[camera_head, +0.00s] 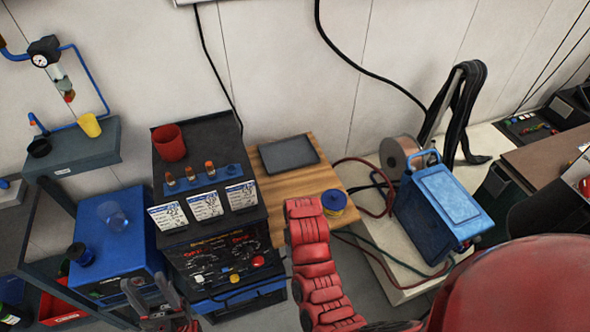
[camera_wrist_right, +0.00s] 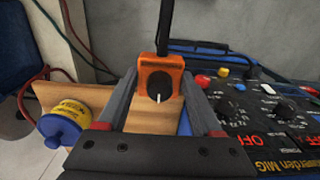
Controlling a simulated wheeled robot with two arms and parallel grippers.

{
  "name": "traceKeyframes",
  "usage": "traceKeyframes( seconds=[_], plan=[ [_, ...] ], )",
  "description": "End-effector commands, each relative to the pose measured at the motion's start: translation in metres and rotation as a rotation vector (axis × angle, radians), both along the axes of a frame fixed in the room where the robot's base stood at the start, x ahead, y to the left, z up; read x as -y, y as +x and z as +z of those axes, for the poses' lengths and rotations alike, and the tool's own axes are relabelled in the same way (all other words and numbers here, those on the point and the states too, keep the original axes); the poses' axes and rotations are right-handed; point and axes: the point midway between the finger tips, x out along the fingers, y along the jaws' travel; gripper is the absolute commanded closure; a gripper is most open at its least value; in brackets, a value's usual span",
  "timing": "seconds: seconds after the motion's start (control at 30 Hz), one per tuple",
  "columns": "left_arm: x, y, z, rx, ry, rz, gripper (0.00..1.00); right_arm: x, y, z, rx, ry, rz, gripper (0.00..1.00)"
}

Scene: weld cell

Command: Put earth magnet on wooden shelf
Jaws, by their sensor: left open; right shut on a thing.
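The earth magnet, an orange block with a black round knob (camera_wrist_right: 159,82), is between the fingers of my right gripper (camera_wrist_right: 160,100), which is shut on it. A black cable or stem rises from its top. The wooden shelf (camera_head: 276,208) is beside the dark welder in the head view. In the right wrist view the shelf (camera_wrist_right: 84,96) shows behind and below the magnet; I cannot tell whether they touch. In the head view, my red right arm hides the right gripper and magnet. My left gripper (camera_head: 158,300) is open and empty at the lower left.
A dark tray (camera_head: 289,154) and a blue-and-yellow spool (camera_head: 334,201) occupy parts of the shelf. The welder (camera_head: 225,262) adjoins it on the left, with a red cup (camera_head: 169,142) on top. A blue box (camera_head: 440,205) and cables lie to the right. The shelf's middle looks clear.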

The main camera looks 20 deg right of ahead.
Motion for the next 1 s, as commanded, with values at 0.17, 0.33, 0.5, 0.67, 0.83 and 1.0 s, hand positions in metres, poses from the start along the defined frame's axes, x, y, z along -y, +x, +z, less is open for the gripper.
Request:
traceKeyframes(
  seconds=[0.17, 0.33, 0.5, 0.67, 0.83, 1.0],
  plan=[
    [0.000, 0.000, -0.010, 0.000, 0.000, 0.000, 0.50, 0.003, 0.013, -0.004, 0.005, 0.000, 0.001, 1.00],
    [0.000, 0.000, -0.036, -0.001, 0.000, 0.000, 0.50, 0.012, 0.048, -0.010, 0.007, -0.002, 0.000, 1.00],
    [0.000, 0.000, -0.064, 0.000, 0.000, 0.000, 0.50, 0.019, 0.080, -0.015, 0.005, -0.002, 0.000, 1.00],
    [0.000, -0.001, -0.094, 0.000, 0.000, 0.000, 0.50, 0.024, 0.108, -0.018, 0.006, -0.001, 0.000, 1.00],
    [0.000, -0.001, -0.106, 0.000, 0.000, 0.000, 0.50, 0.031, 0.133, -0.015, 0.000, -0.001, -0.001, 1.00],
    [0.000, -0.001, -0.095, 0.000, 0.000, 0.000, 0.50, 0.033, 0.146, -0.012, -0.001, -0.001, 0.001, 1.00]
  ],
)
